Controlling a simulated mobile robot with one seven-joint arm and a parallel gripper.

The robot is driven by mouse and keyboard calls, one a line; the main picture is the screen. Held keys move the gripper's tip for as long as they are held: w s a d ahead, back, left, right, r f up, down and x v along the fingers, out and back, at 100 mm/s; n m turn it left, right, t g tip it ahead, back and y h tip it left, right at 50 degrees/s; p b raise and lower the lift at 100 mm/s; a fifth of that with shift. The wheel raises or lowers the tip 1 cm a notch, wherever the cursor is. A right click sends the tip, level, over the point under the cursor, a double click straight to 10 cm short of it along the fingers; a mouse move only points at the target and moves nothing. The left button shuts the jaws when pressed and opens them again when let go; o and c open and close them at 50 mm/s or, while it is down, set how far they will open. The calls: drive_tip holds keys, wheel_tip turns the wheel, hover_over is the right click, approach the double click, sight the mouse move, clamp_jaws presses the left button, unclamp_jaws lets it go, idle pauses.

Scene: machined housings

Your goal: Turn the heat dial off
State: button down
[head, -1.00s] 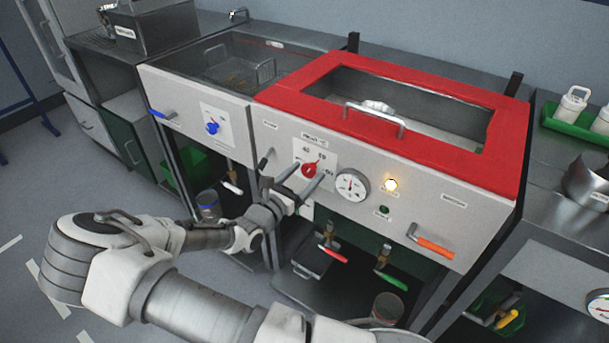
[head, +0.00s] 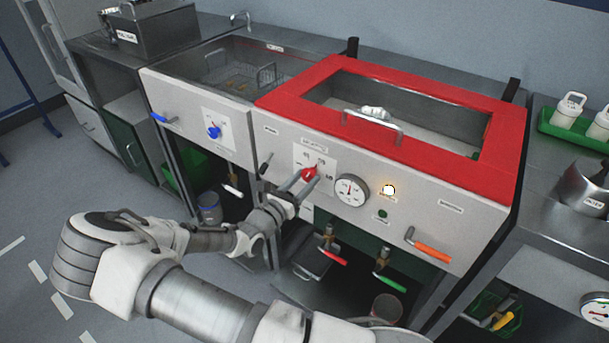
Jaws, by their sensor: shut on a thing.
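The heat dial is a red knob (head: 309,173) on a white, marked plate (head: 328,160) on the front panel of the red-topped tank. My gripper (head: 304,181) is at the dial, its fingers closed on the red knob from the front and left. The fingers hide part of the knob, and the exact pointer setting is too small to read. A round gauge (head: 351,190) sits right of the dial. A lamp (head: 389,190) glows further right.
A blue dial (head: 213,132) is on the left panel. A black lever (head: 265,164) is left of the red dial. Red-handled (head: 334,257) and green-handled (head: 391,282) valves hang below. An orange handle (head: 434,252) projects at the right.

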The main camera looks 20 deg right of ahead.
drive_tip(key=n+p, duration=0.5)
drive_tip(key=shift+r, duration=0.25)
drive_tip(key=n+p, duration=0.3)
drive_tip(key=n, duration=0.2)
drive_tip(key=shift+n, duration=0.4)
drive_tip(key=n+p, duration=0.2)
drive_tip(key=n, duration=0.4)
drive_tip(key=shift+f, duration=0.1)
drive_tip(key=n, duration=0.5)
drive_tip(key=shift+n, duration=0.5)
drive_tip(key=shift+c, duration=1.5)
unclamp_jaws()
